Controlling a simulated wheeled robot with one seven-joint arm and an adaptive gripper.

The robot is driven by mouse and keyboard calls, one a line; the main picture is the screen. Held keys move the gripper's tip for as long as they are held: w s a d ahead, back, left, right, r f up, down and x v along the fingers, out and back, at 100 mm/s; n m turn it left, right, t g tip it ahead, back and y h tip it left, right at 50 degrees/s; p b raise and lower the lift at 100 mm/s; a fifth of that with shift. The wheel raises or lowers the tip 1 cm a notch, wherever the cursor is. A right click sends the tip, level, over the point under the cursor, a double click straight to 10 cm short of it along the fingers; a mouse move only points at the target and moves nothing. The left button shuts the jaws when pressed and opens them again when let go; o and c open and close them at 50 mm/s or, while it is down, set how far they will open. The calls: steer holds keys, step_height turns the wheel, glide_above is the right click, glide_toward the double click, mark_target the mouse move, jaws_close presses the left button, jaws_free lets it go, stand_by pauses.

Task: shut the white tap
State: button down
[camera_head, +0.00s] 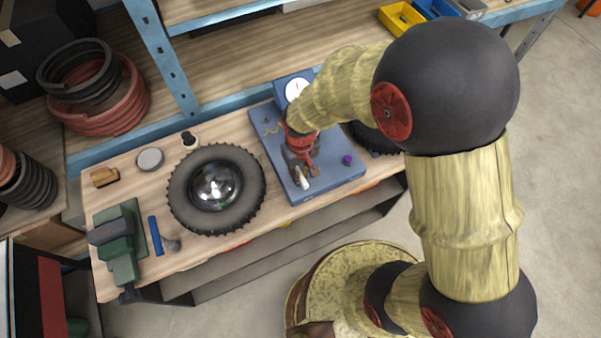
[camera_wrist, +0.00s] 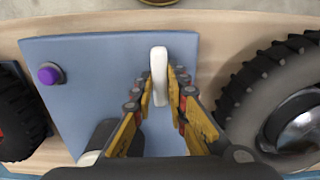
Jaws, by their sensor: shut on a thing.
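The white tap (camera_head: 302,180) stands on the blue panel (camera_head: 325,178), near its front edge. In the wrist view the tap's white handle (camera_wrist: 159,62) is long and points away from me, nearly straight up the picture. My gripper (camera_head: 303,167) is above the panel, pointing down. In the wrist view my gripper (camera_wrist: 160,88) has its fingers on both sides of the handle and is shut on it. The base of the tap is hidden by the handle and fingers.
A purple knob (camera_head: 347,160) sits on the panel right of the tap. A dial gauge (camera_head: 297,89) is at the panel's back. A large wheel (camera_head: 180,199) lies to the left, and another tyre (camera_head: 373,139) to the right. A green vice (camera_head: 122,243) is at the far left.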

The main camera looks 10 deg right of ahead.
steer(key=shift+m, duration=0.3)
steer(key=c, duration=1.8)
jaws_free()
steer(key=shift+o, duration=0.2)
step_height(320, 180, up, 12)
